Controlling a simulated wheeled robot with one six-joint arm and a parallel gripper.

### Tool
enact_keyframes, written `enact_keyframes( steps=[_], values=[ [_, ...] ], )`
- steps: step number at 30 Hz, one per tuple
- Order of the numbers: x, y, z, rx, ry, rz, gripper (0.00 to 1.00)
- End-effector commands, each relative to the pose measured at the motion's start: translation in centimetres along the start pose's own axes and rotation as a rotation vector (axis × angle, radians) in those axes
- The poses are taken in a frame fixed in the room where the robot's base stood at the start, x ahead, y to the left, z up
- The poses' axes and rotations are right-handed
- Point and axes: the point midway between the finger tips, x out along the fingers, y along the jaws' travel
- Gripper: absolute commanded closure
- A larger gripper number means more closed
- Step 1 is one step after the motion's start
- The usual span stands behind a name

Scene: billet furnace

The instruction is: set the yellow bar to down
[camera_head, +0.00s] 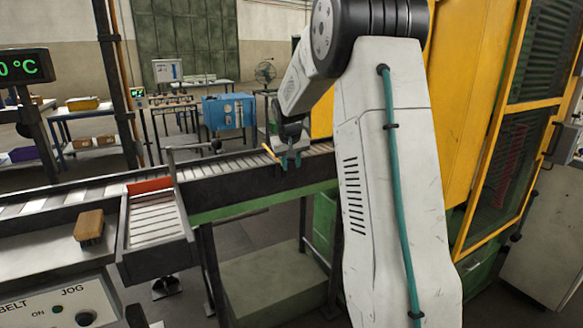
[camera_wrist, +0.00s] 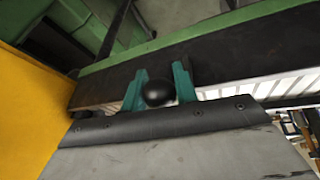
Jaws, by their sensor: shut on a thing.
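The yellow bar (camera_head: 268,152) is a short thin bar at the side of the roller conveyor, just left of my gripper (camera_head: 291,161) in the head view. It leans, with its upper end to the left. In the wrist view, the teal fingers of my gripper (camera_wrist: 159,88) are closed on a round black knob (camera_wrist: 158,93) above the conveyor's dark side rail. The bar itself does not show in the wrist view, and how it joins the knob is hidden.
The roller conveyor (camera_head: 228,164) runs under my gripper. A yellow furnace cabinet (camera_head: 470,85) stands close on the right. A short side chute (camera_head: 152,218) and a brown brush-like block (camera_head: 89,226) are at the left. A blue box (camera_head: 227,111) stands behind.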

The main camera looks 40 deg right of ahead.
Motion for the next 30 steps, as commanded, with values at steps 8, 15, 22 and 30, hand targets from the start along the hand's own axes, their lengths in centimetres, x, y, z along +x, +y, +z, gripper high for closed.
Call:
enact_keyframes(
  steps=[8,15,22,30],
  values=[
    [-0.79,0.0,-0.93,0.001,0.011,0.0,1.0],
    [-0.93,0.03,-1.08,0.001,0.012,0.0,1.0],
    [-0.96,0.05,-1.1,0.002,0.012,0.0,1.0],
    [-0.87,0.04,-0.99,0.002,0.009,0.0,0.5]
  ],
)
